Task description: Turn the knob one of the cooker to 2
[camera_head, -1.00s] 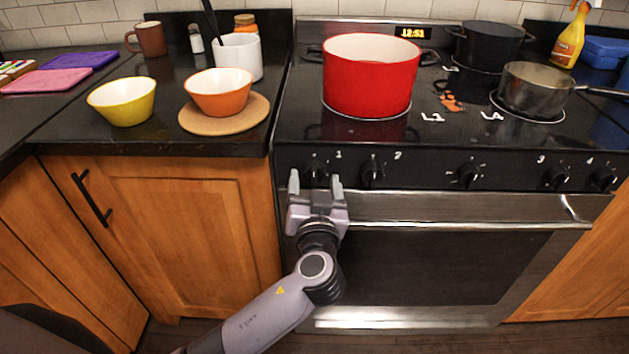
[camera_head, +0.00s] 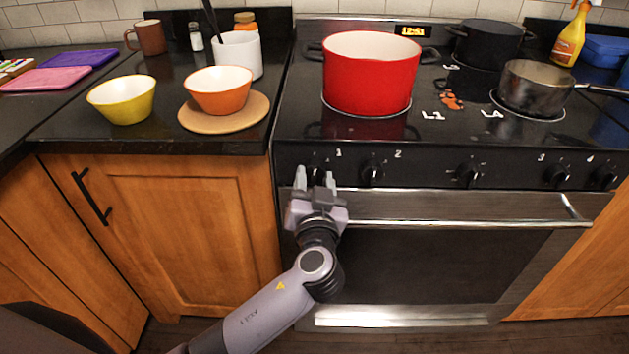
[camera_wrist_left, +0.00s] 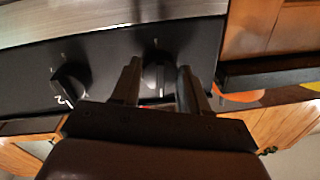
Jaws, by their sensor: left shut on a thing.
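The cooker (camera_head: 420,262) has a black front panel with a row of black knobs. Knob one (camera_head: 318,171), beside the printed 1, is at the left end of the row and partly hidden by my fingers. My left gripper (camera_head: 315,177) is at it, with one finger on each side. In the left wrist view, knob one (camera_wrist_left: 157,70) sits between the two fingers of my left gripper (camera_wrist_left: 157,84), which is shut on it. The knob's exact setting cannot be read. My right gripper is not in view.
Knob two (camera_head: 372,172) is close to the right of my gripper, and the oven handle (camera_head: 460,222) runs just below. A red pot (camera_head: 368,80) and a steel pan (camera_head: 535,90) stand on the cooktop. Bowls stand on the left counter.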

